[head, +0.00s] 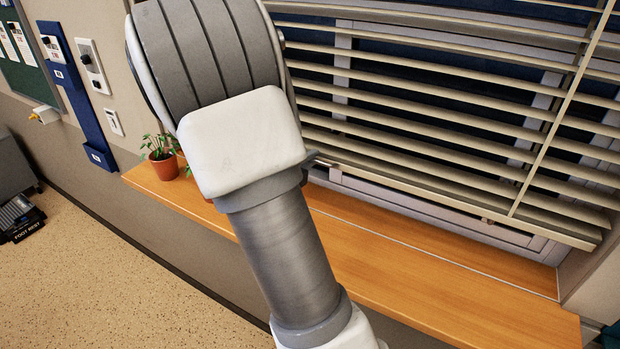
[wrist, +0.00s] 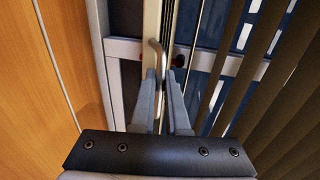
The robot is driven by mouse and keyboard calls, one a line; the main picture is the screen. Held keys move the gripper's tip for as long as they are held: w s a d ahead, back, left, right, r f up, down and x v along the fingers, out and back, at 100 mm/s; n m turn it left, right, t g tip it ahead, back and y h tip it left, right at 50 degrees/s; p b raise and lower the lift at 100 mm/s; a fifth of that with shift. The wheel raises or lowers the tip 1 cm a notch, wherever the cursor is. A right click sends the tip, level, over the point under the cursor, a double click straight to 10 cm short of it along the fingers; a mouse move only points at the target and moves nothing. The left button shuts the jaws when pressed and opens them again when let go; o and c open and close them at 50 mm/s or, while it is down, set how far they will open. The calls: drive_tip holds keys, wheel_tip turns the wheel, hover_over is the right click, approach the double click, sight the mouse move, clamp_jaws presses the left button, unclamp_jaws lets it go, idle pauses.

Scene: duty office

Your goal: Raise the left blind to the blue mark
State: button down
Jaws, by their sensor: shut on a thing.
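A cream slatted blind (head: 455,122) hangs over the window in the head view, its bottom rail (head: 450,198) a little above the wooden sill. My arm covers the blind's left end, and my gripper is hidden in that view. In the wrist view my gripper (wrist: 166,88) is shut on a bent metal handle (wrist: 157,52). The handle stands beside a cream strip (wrist: 151,20) that looks like the bottom rail. Slats (wrist: 232,70) run along the right of that view. I cannot make out a blue mark in either view.
The wooden sill (head: 400,265) runs below the window; it also shows in the wrist view (wrist: 40,80). A potted plant (head: 163,163) stands at its left end. A thin rod (head: 566,105) hangs before the slats. A blue wall strip (head: 82,110) and switches (head: 92,66) are left.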

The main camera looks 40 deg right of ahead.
drive_tip(key=p, duration=0.5)
approach(310, 110)
drive_tip(key=d, duration=0.1)
drive_tip(key=s+d, duration=0.1)
drive_tip(key=d, duration=0.1)
drive_tip(key=d+r, duration=0.1)
drive_tip(key=d, duration=0.1)
drive_tip(key=shift+s+r, duration=0.1)
drive_tip(key=shift+s, duration=0.3)
drive_tip(key=c, duration=0.9)
unclamp_jaws()
drive_tip(key=shift+a, duration=0.1)
drive_tip(key=b+v, duration=0.2)
drive_tip(key=v, duration=1.5)
drive_tip(key=shift+s+a, duration=0.1)
drive_tip(key=shift+a, duration=0.05)
